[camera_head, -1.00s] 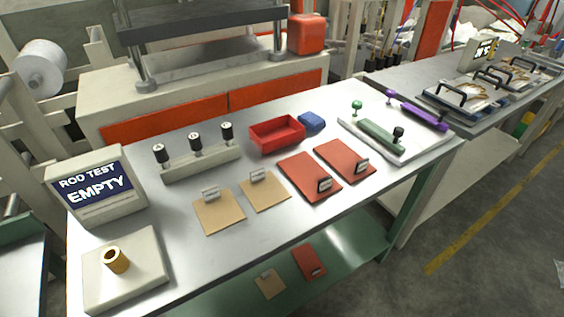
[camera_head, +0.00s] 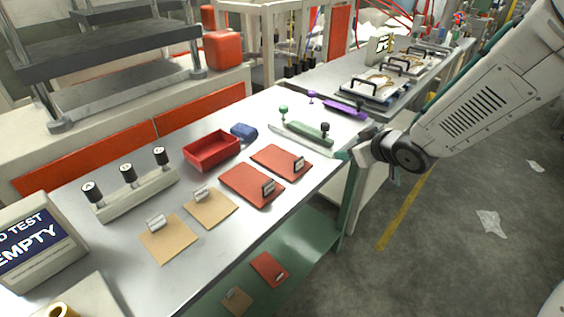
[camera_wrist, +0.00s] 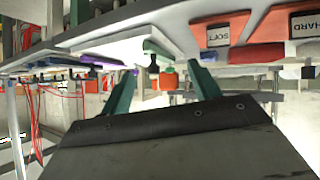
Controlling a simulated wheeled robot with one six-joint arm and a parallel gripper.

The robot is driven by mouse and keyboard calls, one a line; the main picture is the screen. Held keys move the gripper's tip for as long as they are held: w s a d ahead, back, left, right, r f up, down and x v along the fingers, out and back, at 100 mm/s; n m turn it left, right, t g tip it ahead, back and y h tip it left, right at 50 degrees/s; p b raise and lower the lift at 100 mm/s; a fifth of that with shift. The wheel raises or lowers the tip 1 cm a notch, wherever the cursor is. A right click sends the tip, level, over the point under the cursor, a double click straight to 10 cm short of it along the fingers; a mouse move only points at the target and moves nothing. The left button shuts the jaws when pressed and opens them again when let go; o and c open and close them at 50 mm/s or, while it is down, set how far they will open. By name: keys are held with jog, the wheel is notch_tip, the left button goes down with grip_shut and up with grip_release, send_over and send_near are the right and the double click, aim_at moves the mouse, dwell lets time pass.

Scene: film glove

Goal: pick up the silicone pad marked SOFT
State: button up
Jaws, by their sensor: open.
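Two red pads with small standing labels lie side by side on the metal table. In the wrist view one pad reads SOFT (camera_wrist: 194,33) and the pad to its right reads HARD (camera_wrist: 268,28). By its place beside the white board, the SOFT pad is the right one in the head view (camera_head: 268,155); the labels there are too small to read. The other pad (camera_head: 240,187) lies left of it. My gripper (camera_wrist: 163,85) is open, with its green fingers spread and nothing held. In the head view, my arm's end is by the table's right edge, apart from the pads.
A red tray (camera_head: 212,163) and a blue block (camera_head: 243,131) sit behind the pads. Two tan pads (camera_head: 168,245) lie to the left. More pads lie on the green lower shelf (camera_head: 305,245).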

aim_at(300, 164)
jog(key=a+f+y, duration=0.1)
jog(key=a, duration=0.2)
jog(key=a+f+n+g+y, duration=0.1)
jog(key=a+f+y, duration=0.1)
jog(key=a, duration=0.1)
jog(key=s+a+f+n+y, duration=0.1)
jog(key=a+f+y, duration=0.1)
jog(key=a, duration=0.1)
jog(key=shift+g, duration=0.3)
jog(key=x, duration=0.7)
jog(key=shift+w+f, duration=0.1)
jog(key=shift+f, duration=0.2)
jog(key=shift+y, duration=0.3)
jog(key=c, duration=1.2)
